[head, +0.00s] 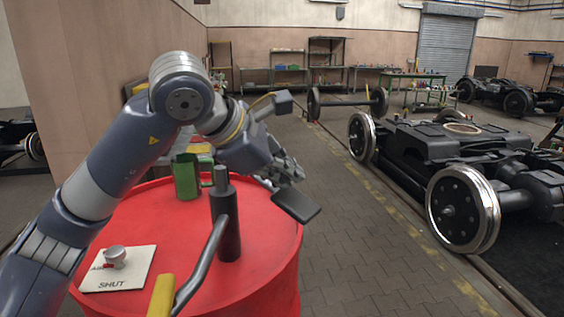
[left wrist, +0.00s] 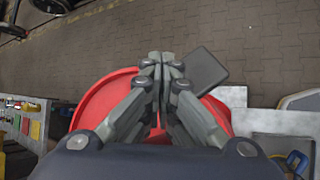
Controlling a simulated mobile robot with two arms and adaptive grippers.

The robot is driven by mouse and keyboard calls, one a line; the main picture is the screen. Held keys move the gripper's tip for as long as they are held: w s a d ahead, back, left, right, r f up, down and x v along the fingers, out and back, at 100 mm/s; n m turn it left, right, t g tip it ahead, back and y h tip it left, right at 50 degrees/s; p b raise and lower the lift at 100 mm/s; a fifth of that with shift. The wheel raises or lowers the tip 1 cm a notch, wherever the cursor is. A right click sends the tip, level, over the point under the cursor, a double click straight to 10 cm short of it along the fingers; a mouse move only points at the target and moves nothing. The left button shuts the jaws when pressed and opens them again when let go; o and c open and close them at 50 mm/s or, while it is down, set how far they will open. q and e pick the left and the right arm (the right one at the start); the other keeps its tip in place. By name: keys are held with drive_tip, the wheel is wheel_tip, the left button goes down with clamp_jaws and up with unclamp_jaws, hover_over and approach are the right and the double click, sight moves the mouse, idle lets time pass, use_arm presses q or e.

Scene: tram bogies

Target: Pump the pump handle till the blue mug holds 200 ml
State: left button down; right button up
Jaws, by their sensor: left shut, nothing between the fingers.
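The pump (head: 226,225) is a dark upright cylinder on a red drum top. Its grey bent handle (head: 203,262) runs toward the near edge and ends in a yellow grip (head: 162,297). A green mug (head: 187,177) stands on the drum behind the pump; its inside and level cannot be read. I see no blue mug. My left gripper (head: 288,174) is shut and empty above the drum's right side, apart from the handle. Its closed fingertips show in the left wrist view (left wrist: 163,66). My right gripper is out of view.
The red drum top (head: 270,232) also bears a white plate marked SHUT (head: 140,266) with a knob (head: 115,257). A dark flat plate (head: 297,205) shows by my fingertips; what it belongs to is unclear. A bogie (head: 455,160) stands right, beyond clear paving.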

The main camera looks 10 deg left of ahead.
use_arm(q)
wheel_tip(320, 180, up, 7)
drive_tip(key=p, duration=0.4)
drive_tip(key=shift+f+p, duration=0.15)
drive_tip(key=shift+p, duration=0.15)
idle(0.5)
wheel_tip(320, 180, up, 5)
drive_tip(key=p, duration=0.4)
hover_over(285, 192)
drive_tip(key=shift+s, duration=0.1)
idle(0.4)
